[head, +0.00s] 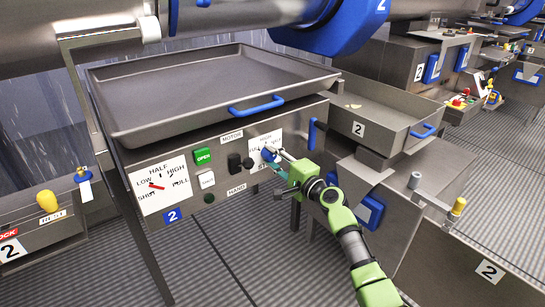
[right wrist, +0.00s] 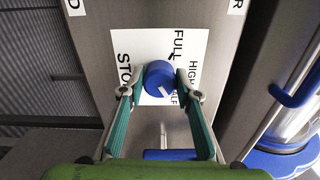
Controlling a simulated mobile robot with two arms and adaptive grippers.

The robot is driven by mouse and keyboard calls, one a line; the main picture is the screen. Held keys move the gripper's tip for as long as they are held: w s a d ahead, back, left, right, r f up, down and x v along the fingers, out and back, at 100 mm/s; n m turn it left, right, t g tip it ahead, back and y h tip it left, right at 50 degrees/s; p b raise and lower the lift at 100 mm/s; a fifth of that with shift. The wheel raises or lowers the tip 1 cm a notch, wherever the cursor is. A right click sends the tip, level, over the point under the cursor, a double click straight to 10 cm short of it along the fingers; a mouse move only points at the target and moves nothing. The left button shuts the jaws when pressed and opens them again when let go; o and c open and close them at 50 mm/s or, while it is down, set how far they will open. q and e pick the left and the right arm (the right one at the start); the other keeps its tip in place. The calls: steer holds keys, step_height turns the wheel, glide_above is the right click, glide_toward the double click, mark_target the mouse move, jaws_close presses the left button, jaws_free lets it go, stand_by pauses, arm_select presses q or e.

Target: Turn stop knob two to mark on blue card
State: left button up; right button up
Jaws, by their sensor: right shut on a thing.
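A blue knob (right wrist: 158,76) with a white pointer line sits on a white dial card (right wrist: 133,50) marked STOP, FULL, HIGH and HALF. The pointer faces the lower right in the right wrist view, towards HALF. In the head view the knob (head: 268,153) and card (head: 256,142) are at the right of the tray's front panel. My right gripper (head: 278,168) is shut on the knob, with a fingertip on each side in the right wrist view (right wrist: 160,88). My left gripper is out of view.
Left on the panel is a white dial (head: 160,188) with a red pointer. A green OPEN button (head: 203,157) and black knobs (head: 235,161) stand between. A blue handle (head: 257,106) juts from the tray (head: 215,90) above. Another blue handle (head: 312,134) is at the right.

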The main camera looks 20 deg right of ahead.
steer(key=shift+f, duration=0.1)
steer(key=o, duration=1.1)
steer(key=v, duration=1.2)
